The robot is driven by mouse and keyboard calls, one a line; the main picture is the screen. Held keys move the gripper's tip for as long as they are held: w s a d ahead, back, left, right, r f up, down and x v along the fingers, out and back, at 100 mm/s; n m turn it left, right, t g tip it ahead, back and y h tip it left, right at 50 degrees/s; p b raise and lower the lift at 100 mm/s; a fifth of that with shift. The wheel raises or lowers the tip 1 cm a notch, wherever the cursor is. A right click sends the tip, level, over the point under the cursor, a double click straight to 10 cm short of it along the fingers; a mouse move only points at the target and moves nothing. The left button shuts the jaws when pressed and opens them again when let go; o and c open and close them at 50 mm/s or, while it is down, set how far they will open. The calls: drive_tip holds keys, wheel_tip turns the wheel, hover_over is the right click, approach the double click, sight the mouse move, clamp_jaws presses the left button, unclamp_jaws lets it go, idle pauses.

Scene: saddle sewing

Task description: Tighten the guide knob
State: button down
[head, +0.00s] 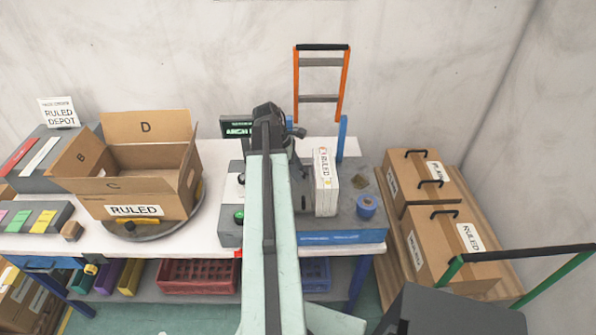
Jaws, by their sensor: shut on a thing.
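My arm reaches up the middle of the view over the sewing machine (340,227), which has a grey bed and a blue front strip. My gripper (268,112) is at the arm's far dark end, above the back of the machine. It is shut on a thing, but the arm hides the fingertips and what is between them. A small dark part (297,132) sticks out just right of the gripper; I cannot tell whether it is the guide knob. No other knob shows clearly as the guide knob.
A white block labelled RULED (326,183) and a blue spool (366,206) stand right of my arm. An open carton (135,207) sits on a turntable at left. An orange-framed rack (321,98) stands behind. Closed boxes (455,255) lie at right.

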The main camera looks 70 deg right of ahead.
drive_tip(key=m+y, duration=0.1)
drive_tip(key=m, duration=0.3)
drive_tip(key=shift+d+m+y, duration=0.2)
drive_tip(key=shift+m+y, duration=0.1)
drive_tip(key=shift+y, duration=0.1)
drive_tip(key=shift+m+y, duration=0.6)
drive_tip(key=shift+m, duration=0.9)
drive_tip(key=c, duration=0.9)
unclamp_jaws()
drive_tip(key=shift+o, duration=0.2)
drive_tip(key=p+v, duration=0.7)
drive_tip(key=shift+r, duration=0.4)
